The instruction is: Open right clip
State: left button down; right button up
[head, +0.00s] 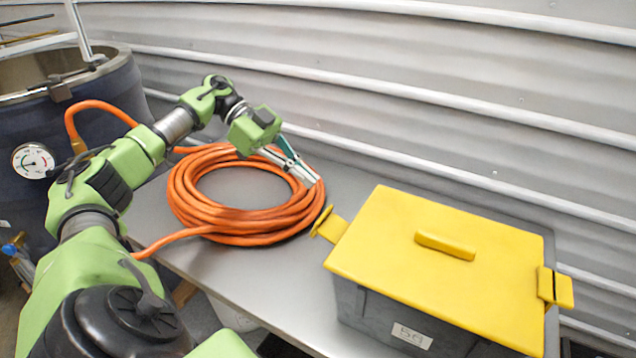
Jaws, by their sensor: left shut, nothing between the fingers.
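A grey box with a yellow lid (390,240) and a raised lid handle (445,246) stands on the table at the right. The right clip (557,288) is a yellow tab at the lid's right edge, jutting outward with a dark slot in it. The left clip (328,225) juts out from the lid's left edge. The lid lies flat on the box. My left gripper (318,182) is shut and empty, above the right part of the hose coil, up and left of the left clip and far from the right clip. My right gripper is out of view.
A coiled orange hose (180,200) lies on the grey metal table (285,285) left of the box. A dark tank (95,85) with a gauge (33,161) stands at the far left. A corrugated metal wall (400,60) closes off the back. Bare table lies between coil and box.

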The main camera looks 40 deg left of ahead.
aim_at(555, 288)
jog(key=k, duration=1.5)
